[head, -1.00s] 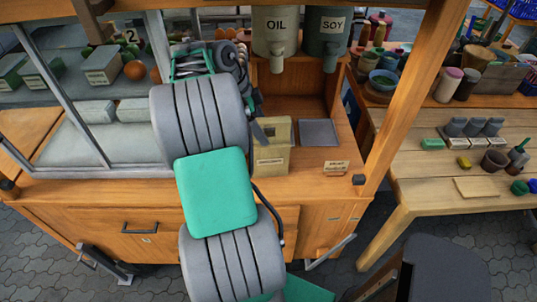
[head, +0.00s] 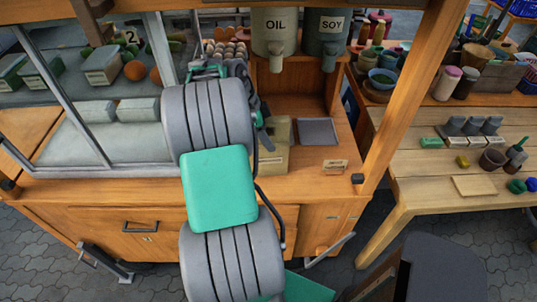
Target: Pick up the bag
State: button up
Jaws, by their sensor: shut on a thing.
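A beige, box-shaped thing (head: 277,160), which looks like the bag, stands on the wooden counter right of my arm. My arm covers its left part. My gripper (head: 266,138) shows only in small part, dark grey, at the upper left of the beige thing, with my arm links hiding most of it. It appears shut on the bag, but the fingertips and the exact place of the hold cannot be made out. I cannot tell whether the bag is clear of the counter.
The oil (head: 281,32) and soy (head: 328,38) dispensers hang above. A grey square tray (head: 317,131) lies right of the bag. A glass case (head: 85,140) stands left. A wooden post (head: 405,95) rises at right, before a side table (head: 430,190) with small items.

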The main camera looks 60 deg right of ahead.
grip_shut()
jog(key=shift+r, duration=0.15)
dwell(0.5)
